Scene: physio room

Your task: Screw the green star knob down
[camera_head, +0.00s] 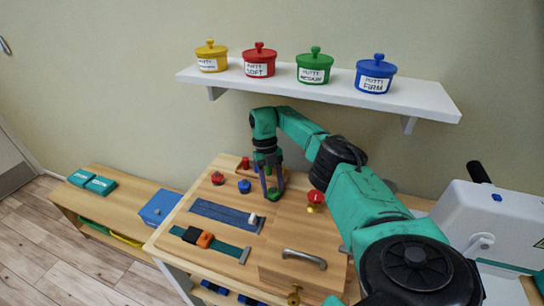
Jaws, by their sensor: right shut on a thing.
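The green star knob (273,194) sits on the wooden board (231,177) on the table, near its back middle. My right gripper (271,190) points straight down over it and is shut on it. The fingers hide part of the knob, so I cannot see its thread or how far down it sits. My left gripper is not in view.
A red knob (218,178) and a blue knob (244,186) stand left of the gripper. A red knob with a yellow part (315,197) is to the right, by a wooden box with a metal handle (304,258). A white shelf (330,92) with putty pots hangs above.

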